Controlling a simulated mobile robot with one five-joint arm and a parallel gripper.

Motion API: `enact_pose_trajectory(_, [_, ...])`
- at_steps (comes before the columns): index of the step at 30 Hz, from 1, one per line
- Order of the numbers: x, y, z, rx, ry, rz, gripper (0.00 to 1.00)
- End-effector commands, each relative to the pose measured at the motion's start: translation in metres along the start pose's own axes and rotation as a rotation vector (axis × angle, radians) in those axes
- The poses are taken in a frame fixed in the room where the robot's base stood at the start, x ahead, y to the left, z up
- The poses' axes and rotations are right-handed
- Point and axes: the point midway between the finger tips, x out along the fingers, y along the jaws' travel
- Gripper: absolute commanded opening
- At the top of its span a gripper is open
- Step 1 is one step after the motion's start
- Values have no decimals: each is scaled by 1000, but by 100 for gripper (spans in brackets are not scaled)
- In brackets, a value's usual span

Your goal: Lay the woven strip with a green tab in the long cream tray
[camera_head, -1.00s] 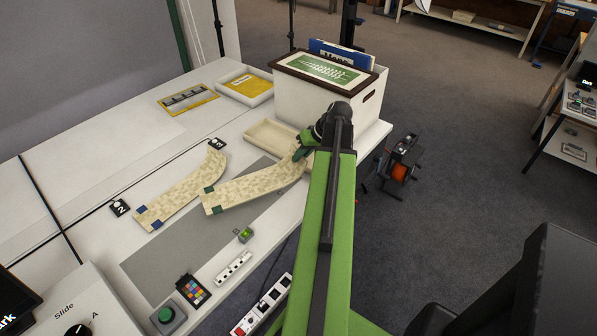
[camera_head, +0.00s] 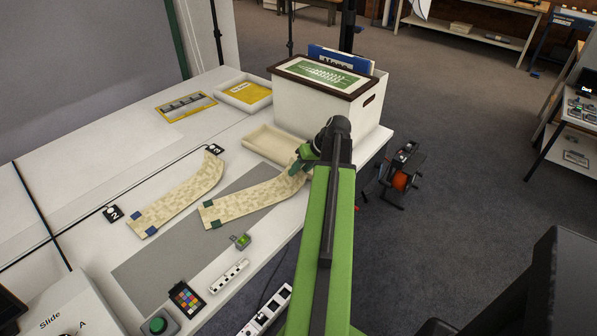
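The cream woven strip with a green tab (camera_head: 247,202) stretches from the grey mat up towards the right, its green-tabbed end at lower left. My gripper (camera_head: 298,164) is at its upper right end and appears shut on it; the fingertips are partly hidden. That end looks raised; I cannot tell whether the left end touches the mat. The long cream tray (camera_head: 262,139) lies just behind the strip, empty where visible, its right part hidden by my gripper and arm. A second woven strip with blue tabs (camera_head: 180,198) lies to the left.
A large white box (camera_head: 310,108) with a framed green picture on top stands behind the tray. A shallow tray with a yellow folder (camera_head: 246,92) is at the back.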

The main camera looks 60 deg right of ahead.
Motion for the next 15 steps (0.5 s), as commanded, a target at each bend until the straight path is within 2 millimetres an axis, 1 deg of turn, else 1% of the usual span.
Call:
enact_pose_trajectory(6, [0, 0, 0, 0, 0, 0, 32])
enact_pose_trajectory(9, [-5, -2, -2, 1, 0, 0, 32])
enact_pose_trajectory(11, [-15, -3, -3, 1, 0, 1, 32])
enact_pose_trajectory(14, [-39, -4, -4, 2, 1, 1, 32])
enact_pose_trajectory(15, [-50, -5, -4, 3, 1, 1, 32])
